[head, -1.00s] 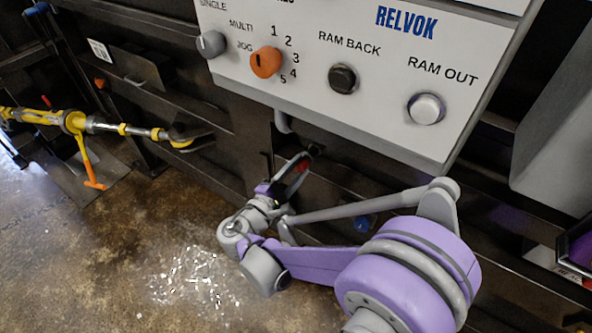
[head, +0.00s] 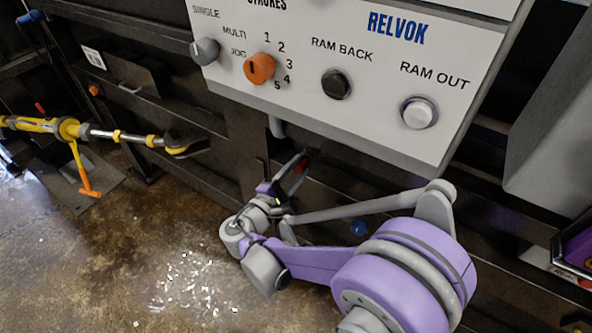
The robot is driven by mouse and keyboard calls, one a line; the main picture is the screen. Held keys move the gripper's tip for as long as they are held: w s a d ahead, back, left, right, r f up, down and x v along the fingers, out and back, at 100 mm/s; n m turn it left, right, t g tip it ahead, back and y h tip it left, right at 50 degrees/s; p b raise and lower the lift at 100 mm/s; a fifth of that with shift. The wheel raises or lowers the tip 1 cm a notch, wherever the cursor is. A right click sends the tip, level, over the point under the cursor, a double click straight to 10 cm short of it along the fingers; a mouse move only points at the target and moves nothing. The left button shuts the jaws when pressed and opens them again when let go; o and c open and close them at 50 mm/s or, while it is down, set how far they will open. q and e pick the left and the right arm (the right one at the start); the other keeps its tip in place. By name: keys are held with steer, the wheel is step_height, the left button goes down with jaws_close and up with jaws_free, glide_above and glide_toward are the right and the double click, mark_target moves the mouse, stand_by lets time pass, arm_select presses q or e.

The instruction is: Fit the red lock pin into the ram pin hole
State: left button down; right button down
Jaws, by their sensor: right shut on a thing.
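My right gripper (head: 291,174) is in the middle of the head view, below the white control panel and close to the dark machine frame. It is shut on the red lock pin (head: 301,165), of which only a small red part shows between the dark fingers. The rest of the pin is hidden by the fingers and shadow. I cannot make out the ram pin hole; the frame around the fingertips is dark. I cannot tell whether the pin touches the frame. My left gripper is not in view.
The control panel (head: 375,125) with knobs and buttons overhangs just above my right gripper. A yellow and silver ratchet bar (head: 100,133) with an orange handle is at the left. The concrete floor (head: 130,240) is open, with shiny scraps scattered on it.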

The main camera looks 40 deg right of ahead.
steer(key=shift+w+d, duration=0.25)
steer(key=shift+d, duration=0.35)
steer(key=shift+r, duration=0.1)
steer(key=shift+c, duration=2.1)
jaws_free()
steer(key=shift+c, duration=0.4)
steer(key=v, duration=0.7)
